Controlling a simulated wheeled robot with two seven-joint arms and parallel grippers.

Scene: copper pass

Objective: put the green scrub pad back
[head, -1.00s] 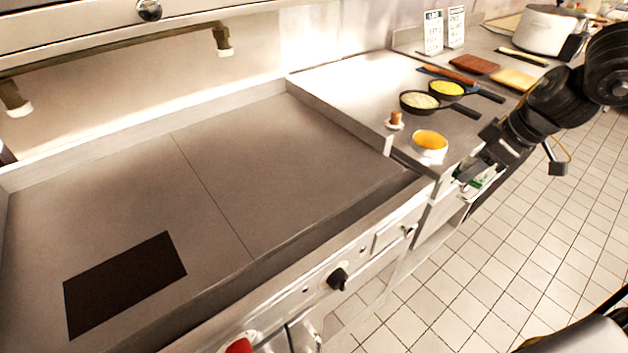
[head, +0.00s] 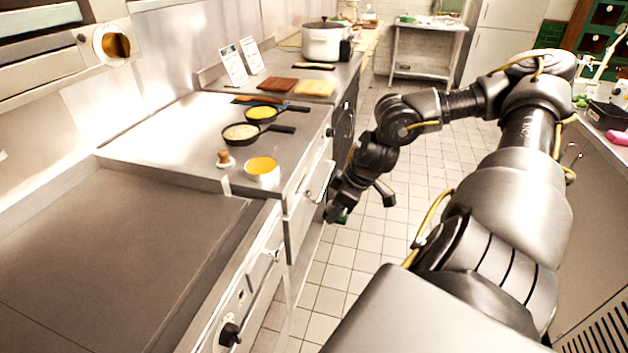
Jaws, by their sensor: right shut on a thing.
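My right arm comes in from the right, and its gripper (head: 338,209) points down beside the front of the counter, over the floor. It is shut on a small dark green thing, which looks like the green scrub pad (head: 342,217). Only a sliver of the pad shows at the fingertips; the rest is hidden by the gripper. My left gripper is out of view.
The griddle (head: 120,260) is at lower left. The steel counter (head: 165,140) beyond it holds a bowl of yellow food (head: 262,171), two small pans, boards and a pot (head: 325,42). A drawer handle (head: 325,182) is close to the gripper. Tiled floor (head: 355,240) is open below.

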